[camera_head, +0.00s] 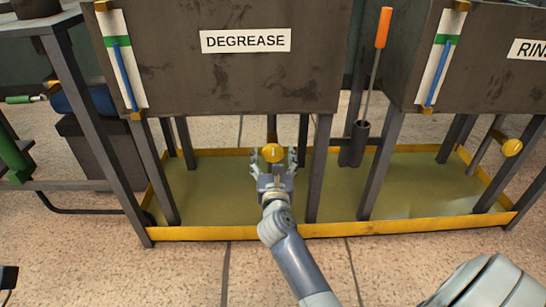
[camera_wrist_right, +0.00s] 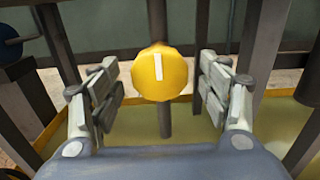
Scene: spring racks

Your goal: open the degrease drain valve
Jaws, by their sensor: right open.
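The degrease drain valve has a round yellow knob (camera_head: 272,152) under the dark tank (camera_head: 220,75) labelled DEGREASE. In the right wrist view the knob (camera_wrist_right: 160,73) faces me, with an upright white mark on its face and a dark pipe below it. My right gripper (camera_head: 272,165) is open in front of the knob. In the wrist view its fingers (camera_wrist_right: 162,88) stand left and right of the knob, with gaps on both sides.
A yellow-edged tray (camera_head: 235,233) with greenish liquid lies below the tanks. Dark rack legs (camera_head: 318,175) stand close to both sides of the gripper. An orange-handled tool (camera_head: 383,28) stands in a holder to the right. Another yellow knob (camera_head: 512,147) sits under the rinse tank.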

